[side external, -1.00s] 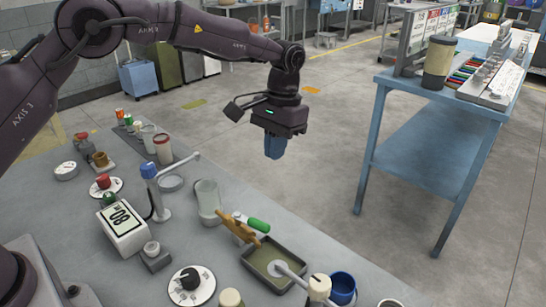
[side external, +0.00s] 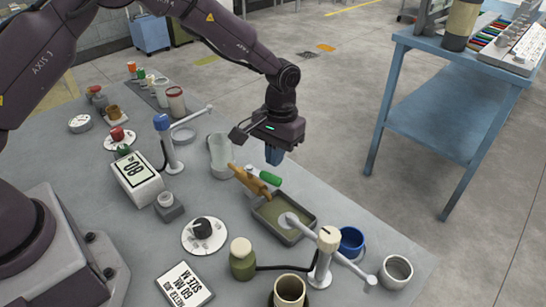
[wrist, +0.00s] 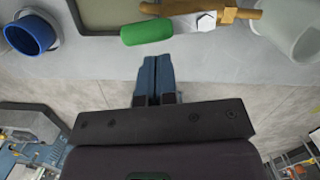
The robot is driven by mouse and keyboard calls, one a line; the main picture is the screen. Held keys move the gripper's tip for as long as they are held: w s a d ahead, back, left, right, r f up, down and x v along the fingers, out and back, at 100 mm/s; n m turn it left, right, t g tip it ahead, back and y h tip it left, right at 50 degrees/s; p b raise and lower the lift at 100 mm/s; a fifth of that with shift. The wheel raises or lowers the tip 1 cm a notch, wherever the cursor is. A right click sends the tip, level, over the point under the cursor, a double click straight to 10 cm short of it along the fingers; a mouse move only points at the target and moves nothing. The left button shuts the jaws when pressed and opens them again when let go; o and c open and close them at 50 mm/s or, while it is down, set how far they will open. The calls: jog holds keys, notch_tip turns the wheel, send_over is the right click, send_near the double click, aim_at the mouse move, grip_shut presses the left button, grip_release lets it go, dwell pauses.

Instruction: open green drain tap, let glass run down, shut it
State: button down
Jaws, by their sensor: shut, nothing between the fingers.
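The green tap handle (side external: 270,178) sits beside a tan, wood-like fitting (side external: 247,181) at the bench's far edge. In the wrist view the green handle (wrist: 147,32) lies crosswise, joined to a pale metal piece (wrist: 195,22). The clear glass (side external: 221,155) stands left of the fitting and also shows in the wrist view (wrist: 290,25); its level cannot be made out. My gripper (side external: 273,157) is shut and empty, close to the green handle. In the wrist view my blue fingertips (wrist: 155,60) are together, just short of the handle with a visible gap.
A shallow dark-rimmed tray (side external: 284,238) sits in front of the tap. A blue cup (side external: 350,242) and a cream-topped post with a side arm (side external: 325,258) stand right of it. A blue-topped post (side external: 166,140) stands left. Open floor lies beyond the bench edge.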

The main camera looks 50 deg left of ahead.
aim_at(263, 174)
jog(key=shift+s+d+f, duration=0.1)
jog(key=shift+s+f, duration=0.15)
jog(key=shift+s, duration=0.2)
jog(key=shift+s+d+f+m, duration=0.2)
jog(key=shift+s+m, duration=0.4)
jog(key=shift+s, duration=0.25)
jog(key=shift+w+f, duration=0.1)
